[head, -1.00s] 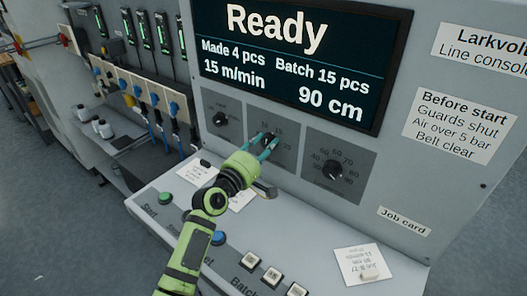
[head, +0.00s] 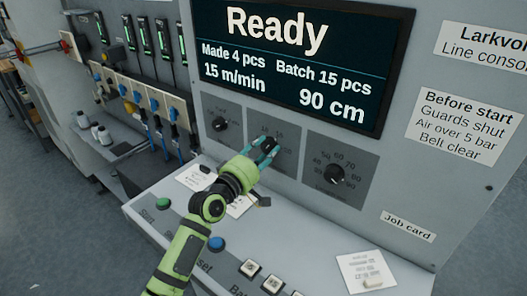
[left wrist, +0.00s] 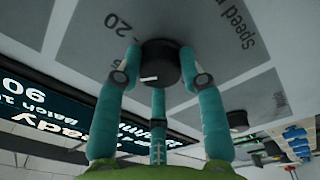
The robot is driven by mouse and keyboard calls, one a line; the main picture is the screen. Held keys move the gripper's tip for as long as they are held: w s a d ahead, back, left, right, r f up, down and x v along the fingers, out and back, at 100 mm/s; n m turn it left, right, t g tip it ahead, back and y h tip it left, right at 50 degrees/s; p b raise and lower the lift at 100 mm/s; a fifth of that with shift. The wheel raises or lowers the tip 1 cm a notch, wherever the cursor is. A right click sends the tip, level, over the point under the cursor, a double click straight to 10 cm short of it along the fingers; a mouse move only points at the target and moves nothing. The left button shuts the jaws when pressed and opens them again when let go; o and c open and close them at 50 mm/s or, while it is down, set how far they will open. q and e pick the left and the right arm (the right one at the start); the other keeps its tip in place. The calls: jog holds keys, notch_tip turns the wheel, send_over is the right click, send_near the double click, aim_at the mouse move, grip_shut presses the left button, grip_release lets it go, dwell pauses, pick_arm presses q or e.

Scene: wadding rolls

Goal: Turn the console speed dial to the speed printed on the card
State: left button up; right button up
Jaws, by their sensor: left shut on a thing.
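The speed dial is a black round knob (left wrist: 160,65) with a white mark, on a grey panel labelled "Speed" in the left wrist view. In the head view it is the middle dial, mostly hidden by my fingers. My left gripper (head: 263,149) has its teal fingers closed around the knob; it also shows in the left wrist view (left wrist: 160,80). The screen (head: 285,70) reads "Ready", "15 m/min" and "90 cm". A white card (head: 364,271) lies on the console ledge at lower right, its print too small to read. My right gripper is not in view.
Other dials sit left (head: 220,124) and right (head: 334,174) of the speed dial. A green button (head: 163,203), a blue button (head: 216,243) and several white switches line the ledge. Papers (head: 196,178) lie beneath my left arm. A "Job card" label (head: 408,227) is above the card.

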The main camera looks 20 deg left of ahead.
pick_arm(q)
jog(key=shift+d+f, duration=0.1)
jog(key=shift+d, duration=0.1)
jog(key=o, duration=1.1)
jog(key=shift+o, duration=0.2)
jog(key=shift+d, duration=0.1)
jog(key=shift+s+a, duration=0.3)
jog(key=shift+s, duration=0.1)
jog(key=v, duration=1.1)
